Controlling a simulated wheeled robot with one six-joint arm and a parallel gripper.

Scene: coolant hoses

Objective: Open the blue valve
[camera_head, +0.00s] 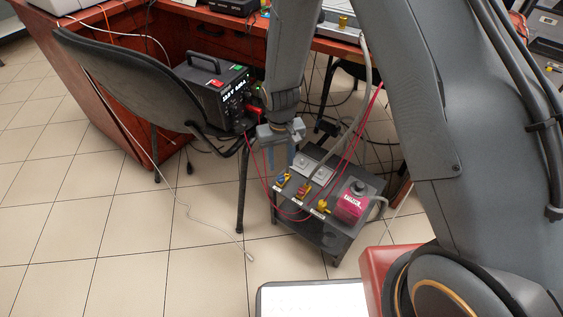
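A small dark cart (337,243) stands on the floor with a row of small fittings along its front edge. The leftmost fitting (282,181) is brass yellow with what looks like a bluish handle, partly behind my gripper; it is too small to read its handle position. A fitting with a red handle (303,190) is in the middle, and a yellow brass one (322,207) is to the right. My gripper (279,171) points down over the left side of the cart, close to the leftmost fitting. Its two fingers are apart with nothing visible between them. I cannot tell whether they touch the fitting.
A magenta container (352,204) sits on the cart's right side, with grey boxes (312,168) behind the fittings. Red and grey hoses rise from the cart. A chair (130,75) and a black power unit (214,92) stand left. Tiled floor is open at left.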

